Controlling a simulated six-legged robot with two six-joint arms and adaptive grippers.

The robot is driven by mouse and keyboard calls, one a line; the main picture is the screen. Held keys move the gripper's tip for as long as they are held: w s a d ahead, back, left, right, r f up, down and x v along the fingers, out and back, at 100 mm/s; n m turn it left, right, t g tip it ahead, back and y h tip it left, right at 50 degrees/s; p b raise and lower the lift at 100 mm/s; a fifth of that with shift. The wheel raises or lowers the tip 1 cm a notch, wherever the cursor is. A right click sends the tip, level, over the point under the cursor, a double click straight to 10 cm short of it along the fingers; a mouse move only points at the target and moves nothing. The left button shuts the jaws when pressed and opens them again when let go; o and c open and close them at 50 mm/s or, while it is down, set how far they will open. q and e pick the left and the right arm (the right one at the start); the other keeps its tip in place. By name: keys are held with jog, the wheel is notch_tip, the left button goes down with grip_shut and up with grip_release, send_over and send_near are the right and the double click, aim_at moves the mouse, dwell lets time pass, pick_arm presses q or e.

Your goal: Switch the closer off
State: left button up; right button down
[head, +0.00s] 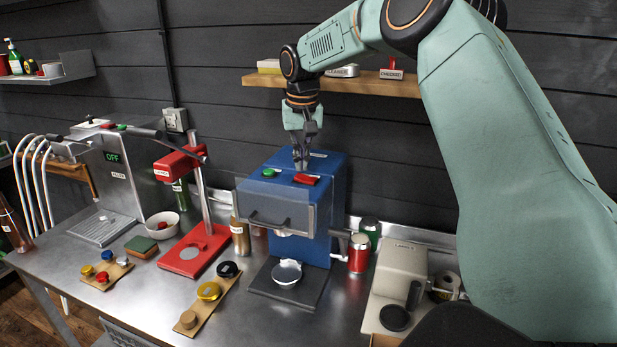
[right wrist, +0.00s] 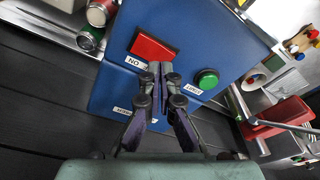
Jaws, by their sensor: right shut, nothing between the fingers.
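The closer, a blue machine (head: 287,225), stands on the steel bench in the middle of the head view. On its top are a green button (head: 269,172) and a red switch (head: 306,179). In the right wrist view the red switch (right wrist: 154,47) has a label reading ON beside it, and the green button (right wrist: 207,79) lies to its right. My right gripper (head: 301,166) is shut and empty, pointing down at the closer's top, close to the switch. Whether the fingertips (right wrist: 160,73) touch the surface I cannot tell. My left gripper is not in view.
A red press (head: 187,255) and a filler (head: 112,165) showing OFF stand to the left. Red and green cans (head: 359,253) and a beige machine (head: 398,275) stand to the right. A shelf (head: 350,84) hangs behind my arm.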

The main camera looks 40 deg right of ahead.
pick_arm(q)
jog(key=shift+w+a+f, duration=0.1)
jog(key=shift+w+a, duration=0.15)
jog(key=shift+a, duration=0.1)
pick_arm(e)
jog(key=shift+w+a, duration=0.3)
jog(key=shift+a, duration=0.05)
jog(key=shift+s+d, duration=0.3)
jog(key=shift+d, duration=0.05)
jog(key=shift+w+a+f, duration=0.25)
jog(key=shift+a+f, duration=0.05)
jog(key=shift+s+d+f, duration=0.2)
jog(key=shift+s+d, duration=0.05)
jog(key=shift+d, duration=0.05)
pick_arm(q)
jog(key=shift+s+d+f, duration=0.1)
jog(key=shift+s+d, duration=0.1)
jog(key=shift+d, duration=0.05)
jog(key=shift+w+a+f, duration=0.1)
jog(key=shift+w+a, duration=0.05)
pick_arm(e)
jog(key=shift+w+a+f, duration=0.2)
jog(key=shift+a, duration=0.05)
